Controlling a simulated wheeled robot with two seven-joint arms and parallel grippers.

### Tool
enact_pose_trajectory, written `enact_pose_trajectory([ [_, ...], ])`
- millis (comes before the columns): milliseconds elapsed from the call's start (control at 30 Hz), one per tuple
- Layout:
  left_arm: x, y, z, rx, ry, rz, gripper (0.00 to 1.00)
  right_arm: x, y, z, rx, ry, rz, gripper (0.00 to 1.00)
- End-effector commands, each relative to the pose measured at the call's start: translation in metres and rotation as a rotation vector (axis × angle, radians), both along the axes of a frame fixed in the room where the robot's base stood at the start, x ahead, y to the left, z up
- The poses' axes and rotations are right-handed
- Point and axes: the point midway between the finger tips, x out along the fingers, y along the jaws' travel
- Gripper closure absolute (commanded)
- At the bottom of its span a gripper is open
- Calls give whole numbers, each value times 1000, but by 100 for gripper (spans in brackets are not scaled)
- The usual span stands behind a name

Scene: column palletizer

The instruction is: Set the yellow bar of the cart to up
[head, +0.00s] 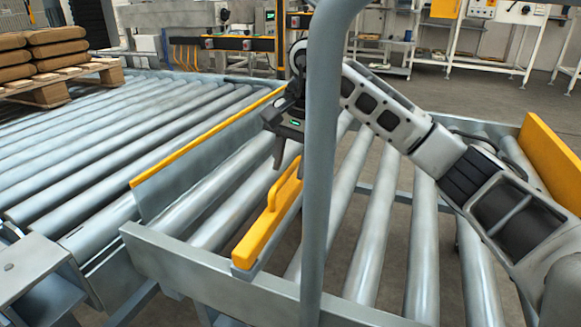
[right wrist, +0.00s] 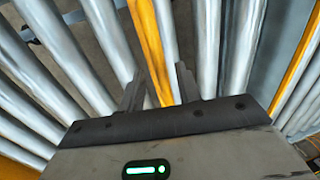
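The cart (head: 205,278) is a grey frame with steel rollers. Its yellow bar (head: 256,237) lies lengthwise among the rollers, with a raised loop handle (head: 284,185) at its far part. My right gripper (head: 283,150) is just above that handle, fingers pointing down. In the right wrist view, the fingers (right wrist: 160,82) are apart, with the yellow bar (right wrist: 147,38) running between them. I cannot tell whether they touch it. A grey upright tube hides part of my right wrist and some of the cart. My left gripper is not in view.
The grey upright tube (head: 322,130) stands close in front. A yellow-edged side plate (head: 170,195) borders the roller conveyor (head: 120,150) at left, which bears a pallet (head: 52,92) with brown sacks. A yellow end panel (head: 548,150) is at right.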

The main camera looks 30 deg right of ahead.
Motion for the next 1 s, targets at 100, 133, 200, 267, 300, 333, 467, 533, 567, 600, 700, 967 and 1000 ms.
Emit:
enact_pose_trajectory([
  [100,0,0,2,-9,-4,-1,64,0,0,-3,1,0,0,66],
  [133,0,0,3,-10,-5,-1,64,0,1,-2,1,-1,0,66],
  [200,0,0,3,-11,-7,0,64,0,0,-2,1,-1,0,66],
  [267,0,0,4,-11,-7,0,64,0,0,-2,1,0,0,66],
  [300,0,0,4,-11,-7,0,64,0,0,-2,1,0,0,66],
  [333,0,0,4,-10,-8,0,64,0,0,-2,1,1,0,74],
  [467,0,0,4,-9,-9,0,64,0,0,-2,1,1,0,100],
  [533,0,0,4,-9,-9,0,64,0,0,-2,1,1,0,100],
  [567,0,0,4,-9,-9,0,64,0,0,-2,1,1,0,100],
  [600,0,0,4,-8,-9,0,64,0,0,-2,0,0,0,100],
  [700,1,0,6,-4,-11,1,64,0,1,1,-8,-7,0,100],
  [967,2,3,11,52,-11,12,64,-6,8,22,-90,-77,4,100],
  [1000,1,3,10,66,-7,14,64,-8,10,27,-110,-95,3,100],
])
